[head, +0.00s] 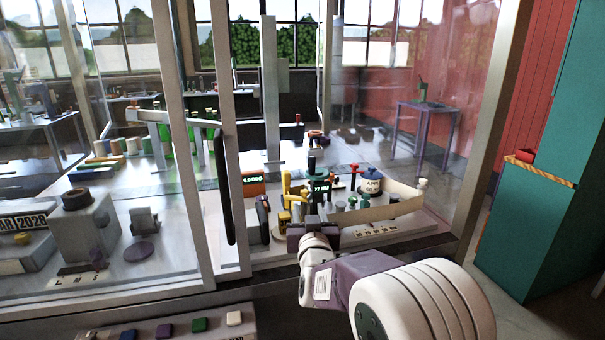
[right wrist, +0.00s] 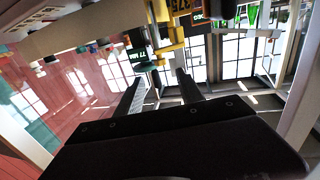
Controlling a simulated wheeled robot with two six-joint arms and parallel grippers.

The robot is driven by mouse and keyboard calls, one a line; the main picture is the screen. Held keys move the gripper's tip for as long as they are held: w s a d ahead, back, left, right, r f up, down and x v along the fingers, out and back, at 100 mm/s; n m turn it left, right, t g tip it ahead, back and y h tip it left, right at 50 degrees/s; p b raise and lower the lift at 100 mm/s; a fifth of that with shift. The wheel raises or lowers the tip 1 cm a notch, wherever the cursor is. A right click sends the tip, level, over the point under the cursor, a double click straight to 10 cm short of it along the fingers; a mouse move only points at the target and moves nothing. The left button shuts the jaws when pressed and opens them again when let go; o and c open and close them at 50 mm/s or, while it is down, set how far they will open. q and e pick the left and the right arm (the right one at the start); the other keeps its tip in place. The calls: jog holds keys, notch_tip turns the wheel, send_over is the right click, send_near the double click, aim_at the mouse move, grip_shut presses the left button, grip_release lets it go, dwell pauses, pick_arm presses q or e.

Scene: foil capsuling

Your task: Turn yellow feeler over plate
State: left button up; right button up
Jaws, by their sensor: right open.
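The yellow feeler (head: 287,196) stands upright on the bench inside the glazed enclosure, just left of my right gripper in the head view. A yellow jointed part also shows at the top of the right wrist view (right wrist: 168,48), beyond the fingertips. My right gripper (head: 315,208) reaches through the enclosure's opening beside the feeler. Whether a finger touches the feeler cannot be told. I cannot make out the plate for certain. My left gripper is not in view.
A dark green-topped gauge reading 77 (head: 320,187) stands close behind my right gripper. An orange display box (head: 253,184) is to its left. A pale strip (head: 375,212) and a labelled pot (head: 371,185) stand right.

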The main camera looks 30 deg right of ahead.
aim_at(305, 195)
jog(key=p+x, duration=0.1)
jog(key=x, duration=0.8)
jog(key=shift+w+f, duration=0.15)
jog(key=shift+f, duration=0.05)
grip_shut()
